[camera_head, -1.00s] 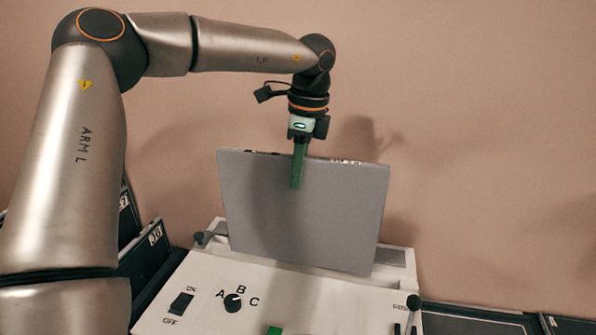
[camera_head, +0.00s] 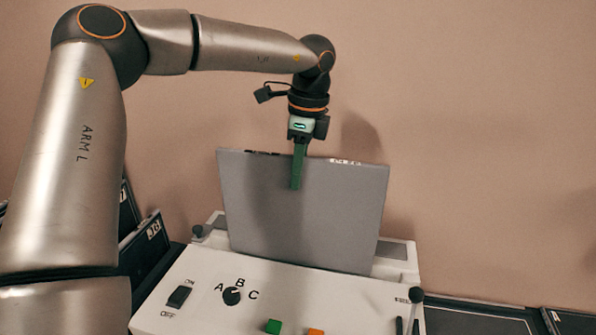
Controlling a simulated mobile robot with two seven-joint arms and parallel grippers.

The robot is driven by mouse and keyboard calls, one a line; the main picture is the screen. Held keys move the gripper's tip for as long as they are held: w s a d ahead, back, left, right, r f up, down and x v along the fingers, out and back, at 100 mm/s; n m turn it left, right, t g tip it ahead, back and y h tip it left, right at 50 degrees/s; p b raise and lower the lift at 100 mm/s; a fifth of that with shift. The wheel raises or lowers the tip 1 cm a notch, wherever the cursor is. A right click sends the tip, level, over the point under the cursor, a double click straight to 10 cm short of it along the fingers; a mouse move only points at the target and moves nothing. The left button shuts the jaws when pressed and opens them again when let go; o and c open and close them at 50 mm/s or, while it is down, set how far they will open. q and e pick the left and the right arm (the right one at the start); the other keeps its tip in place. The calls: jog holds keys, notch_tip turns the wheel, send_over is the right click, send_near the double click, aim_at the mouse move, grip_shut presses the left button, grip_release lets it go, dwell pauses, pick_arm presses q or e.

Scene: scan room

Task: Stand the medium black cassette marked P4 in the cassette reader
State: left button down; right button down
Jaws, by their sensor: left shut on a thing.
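A large flat cassette (camera_head: 300,225) stands upright with its plain grey face toward me; no P4 mark shows on this side. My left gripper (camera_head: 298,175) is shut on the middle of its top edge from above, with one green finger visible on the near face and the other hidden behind. The white cassette reader (camera_head: 330,293) is below. The cassette's lower edge is at the back part of the reader, where its slot seems to be; I cannot tell how deep it sits. My right gripper is not in view.
The reader's front panel has an on/off switch (camera_head: 180,296), an A-B-C knob (camera_head: 232,296), a green button (camera_head: 273,326), an orange button (camera_head: 316,331) and a lever (camera_head: 416,296). Dark cassettes (camera_head: 147,250) lean at the left. A bare wall stands behind.

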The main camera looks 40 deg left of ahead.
pick_arm(q)
notch_tip(320, 180, down, 9)
jog(key=b, duration=0.8)
jog(key=shift+f, duration=0.15)
dwell(1.7)
jog(key=c, duration=0.9)
grip_release()
jog(key=shift+c, duration=0.2)
jog(key=shift+o, duration=1)
jog(key=shift+f, duration=0.15)
